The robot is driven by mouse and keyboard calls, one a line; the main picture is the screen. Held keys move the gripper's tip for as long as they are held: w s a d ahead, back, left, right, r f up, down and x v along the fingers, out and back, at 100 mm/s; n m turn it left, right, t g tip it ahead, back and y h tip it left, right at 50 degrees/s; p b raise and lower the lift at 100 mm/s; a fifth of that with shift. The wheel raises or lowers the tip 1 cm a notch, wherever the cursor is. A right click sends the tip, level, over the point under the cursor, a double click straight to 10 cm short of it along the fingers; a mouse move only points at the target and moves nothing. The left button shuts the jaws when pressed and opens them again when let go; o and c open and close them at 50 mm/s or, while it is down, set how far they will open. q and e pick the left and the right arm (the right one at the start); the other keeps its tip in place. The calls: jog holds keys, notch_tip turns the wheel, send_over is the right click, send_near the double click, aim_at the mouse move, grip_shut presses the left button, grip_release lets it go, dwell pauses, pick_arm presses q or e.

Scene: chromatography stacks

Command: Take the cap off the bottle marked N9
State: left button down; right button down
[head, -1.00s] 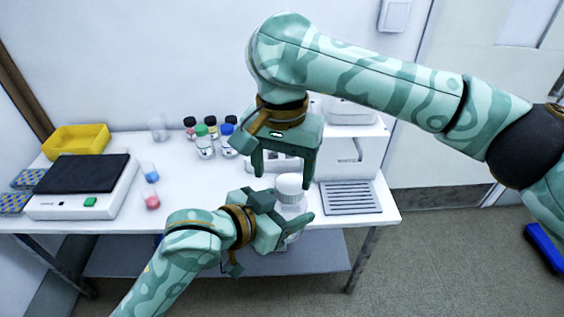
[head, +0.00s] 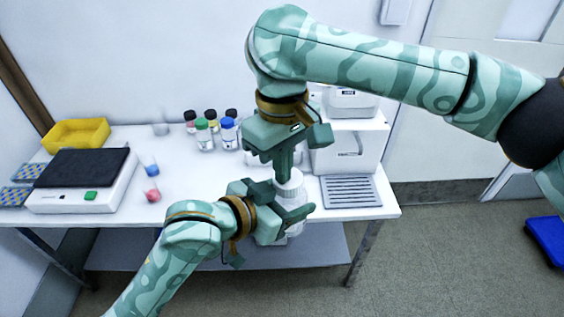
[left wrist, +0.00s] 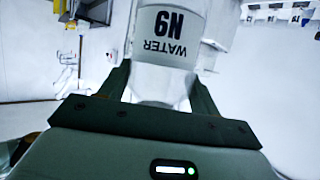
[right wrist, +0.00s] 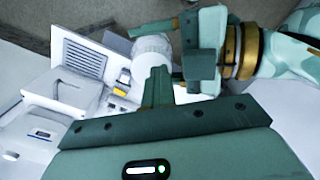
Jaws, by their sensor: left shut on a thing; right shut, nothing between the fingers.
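The N9 bottle (left wrist: 165,45) is white, and its label reads WATER N9, upside down in the left wrist view. My left gripper (head: 284,202) is shut on the bottle, one finger on each side, by the table's front edge. The bottle's white top (head: 292,184) shows between its fingers in the head view, and a ribbed white cap (right wrist: 152,47) shows in the right wrist view. My right gripper (head: 283,174) points down with its fingers together, empty, right by the cap. I cannot tell whether they touch it.
Several bottles with coloured caps, including a green-capped one (head: 203,135), stand at the back. A balance (head: 85,180) and a yellow bin (head: 77,134) are at the left. A white machine with a grey grille (head: 350,190) is at the right. The table between is mostly clear.

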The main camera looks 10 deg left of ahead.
jog(key=n, duration=0.6)
jog(key=shift+d+f+n, duration=0.1)
jog(key=shift+d+n, duration=0.2)
jog(key=shift+n, duration=0.1)
jog(key=n, duration=0.3)
jog(key=shift+d+h, duration=0.15)
jog(key=shift+h, duration=0.15)
jog(key=n, duration=0.6)
jog(key=shift+w+d+n, duration=0.2)
jog(key=shift+n, duration=0.1)
jog(key=n, duration=0.3)
jog(key=shift+w+n, duration=0.1)
jog(key=shift+n, duration=0.2)
jog(key=n, duration=0.6)
jog(key=shift+w+d+t, duration=0.1)
jog(key=shift+w+t, duration=0.15)
jog(key=shift+t, duration=0.05)
jog(key=n, duration=0.6)
jog(key=shift+w, duration=0.2)
jog(key=n, duration=0.3)
jog(key=shift+w+n, duration=0.1)
jog(key=shift+n, duration=0.2)
